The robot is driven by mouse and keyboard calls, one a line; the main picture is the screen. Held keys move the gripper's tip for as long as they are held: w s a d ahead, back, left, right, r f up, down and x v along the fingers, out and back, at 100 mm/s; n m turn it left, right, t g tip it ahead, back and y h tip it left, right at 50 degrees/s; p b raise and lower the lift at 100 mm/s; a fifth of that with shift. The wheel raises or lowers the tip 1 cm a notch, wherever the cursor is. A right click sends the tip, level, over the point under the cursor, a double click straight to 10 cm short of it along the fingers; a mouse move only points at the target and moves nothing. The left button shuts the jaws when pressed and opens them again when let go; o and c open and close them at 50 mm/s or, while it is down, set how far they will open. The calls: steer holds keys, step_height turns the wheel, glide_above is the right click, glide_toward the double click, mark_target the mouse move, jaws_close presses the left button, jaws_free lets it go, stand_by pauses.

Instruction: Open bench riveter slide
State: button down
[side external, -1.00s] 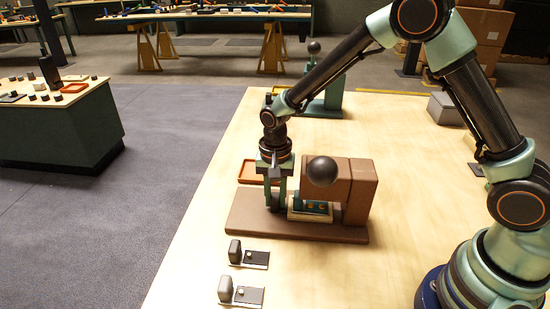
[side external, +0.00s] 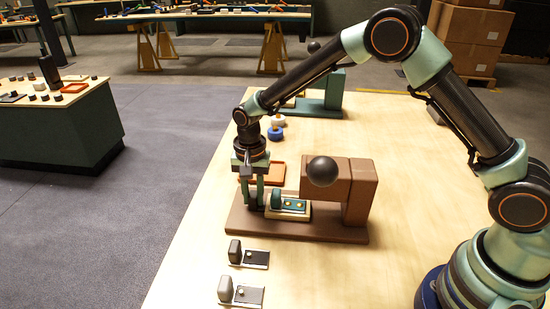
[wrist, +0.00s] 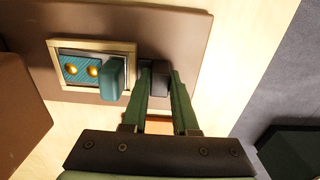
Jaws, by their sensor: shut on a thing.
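The brown bench riveter (side external: 360,190) stands on its brown base plate (side external: 300,232), with a black ball knob (side external: 322,171) at its head. Its cream-framed slide (side external: 292,215) sits left of the head, with two gold rivets in a teal insert; it also shows in the wrist view (wrist: 90,47). A teal block (wrist: 113,78) stands at the slide's outer end. My gripper (side external: 254,203) is low over the base plate at that end. In the wrist view my gripper (wrist: 163,75) is shut on a dark handle (wrist: 159,80) beside the teal block.
An orange tray (side external: 277,174) lies behind the riveter. White (side external: 278,121) and blue (side external: 275,135) round pieces and a green machine (side external: 326,95) stand farther back. Two grey blocks on dark plates (side external: 252,259) (side external: 245,295) lie in front. The table's left edge is close to the base plate.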

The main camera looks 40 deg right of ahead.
steer(key=shift+w+a+r, duration=0.1)
steer(key=shift+w+a, duration=0.9)
steer(key=shift+w, duration=0.05)
steer(key=c, duration=1)
jaws_free()
steer(key=shift+o, duration=0.2)
step_height(320, 180, up, 12)
